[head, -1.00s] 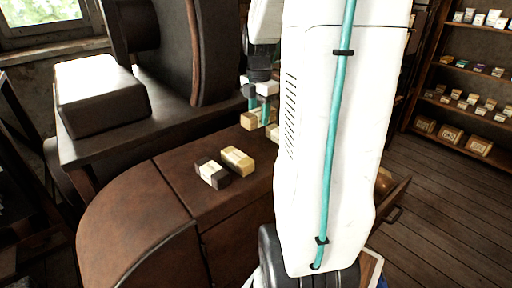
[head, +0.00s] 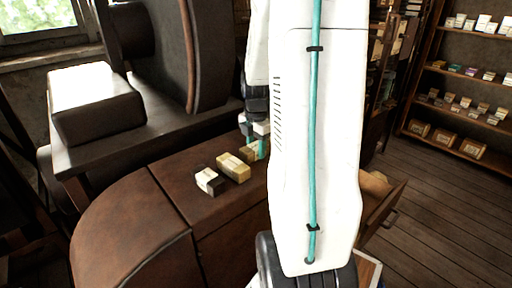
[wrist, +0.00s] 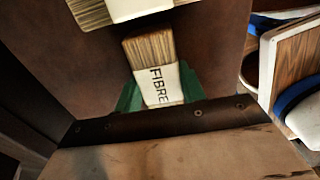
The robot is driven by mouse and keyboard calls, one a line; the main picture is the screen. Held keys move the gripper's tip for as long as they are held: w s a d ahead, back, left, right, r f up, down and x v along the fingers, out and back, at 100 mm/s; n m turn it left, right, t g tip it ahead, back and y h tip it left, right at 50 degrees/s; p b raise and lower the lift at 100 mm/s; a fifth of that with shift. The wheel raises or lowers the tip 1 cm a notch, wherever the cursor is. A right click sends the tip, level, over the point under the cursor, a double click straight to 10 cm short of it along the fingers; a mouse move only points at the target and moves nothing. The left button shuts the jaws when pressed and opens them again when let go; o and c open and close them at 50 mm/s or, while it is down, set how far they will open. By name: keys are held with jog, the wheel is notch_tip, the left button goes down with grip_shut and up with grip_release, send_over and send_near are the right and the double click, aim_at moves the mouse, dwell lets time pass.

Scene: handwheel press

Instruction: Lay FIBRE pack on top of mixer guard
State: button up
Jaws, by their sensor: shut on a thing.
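The FIBRE pack (wrist: 152,62), a wood-brown block with a white lettered band, sits between the green fingertips of my gripper (wrist: 160,92) in the wrist view. My gripper is shut on it. In the head view my gripper (head: 255,146) is low over the far right part of a brown rounded cabinet top (head: 150,195), with a tan pack (head: 249,152) at its fingertips. I cannot tell whether the pack touches the top. No label marks the mixer guard; this brown top may be it.
A yellowish pack (head: 234,167) and a dark pack with a white band (head: 210,180) lie beside the gripper on the brown top. A pale-topped block (head: 95,105) stands on the machine. An open drawer (head: 385,210) is at right. The front left top is clear.

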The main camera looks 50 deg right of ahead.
aim_at(256, 145)
jog(key=shift+f, duration=0.15)
jog(key=o, duration=1)
notch_tip(256, 145, up, 12)
jog(key=a+r+m, duration=0.3)
jog(key=a, duration=0.6)
jog(key=s+a+m, duration=0.4)
jog(key=a, duration=0.3)
jog(key=s+a+m, duration=0.4)
jog(key=a, duration=0.3)
jog(key=s+a+m+t, duration=0.1)
jog(key=s+a+m, duration=0.3)
jog(key=a, duration=0.3)
jog(key=shift+s+a+f, duration=0.25)
jog(key=shift+a, duration=0.1)
